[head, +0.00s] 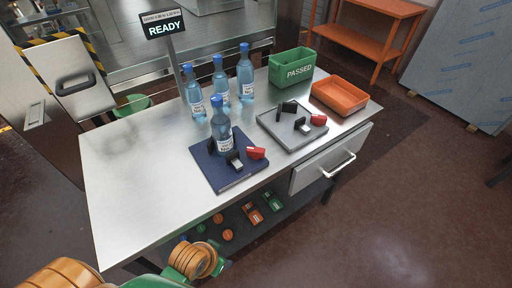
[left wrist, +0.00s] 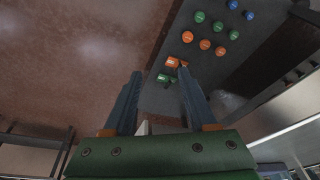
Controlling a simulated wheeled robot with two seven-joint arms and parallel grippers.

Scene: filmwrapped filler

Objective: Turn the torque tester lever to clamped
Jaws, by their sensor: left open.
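Two small fixtures sit on the steel bench, and I cannot tell for sure which is the torque tester. One is a dark blue plate (head: 226,181) with black and silver blocks, a red lever (head: 256,153) and an upright blue-capped bottle (head: 221,128) on it. The other is a grey plate (head: 290,140) with black and silver blocks, a red lever (head: 318,119) and no bottle. My left gripper (left wrist: 160,73) is open and empty, away from both levers. It points at the lower shelf in the left wrist view. My right gripper is out of view.
The steel bench (head: 130,170) is clear at its left end. Several bottles (head: 220,78), a READY sign (head: 162,26), a green PASSED bin (head: 292,69) and an orange tray (head: 340,97) stand behind the plates. A drawer handle (head: 340,165) sticks out in front. Caps lie on the lower shelf (left wrist: 165,100).

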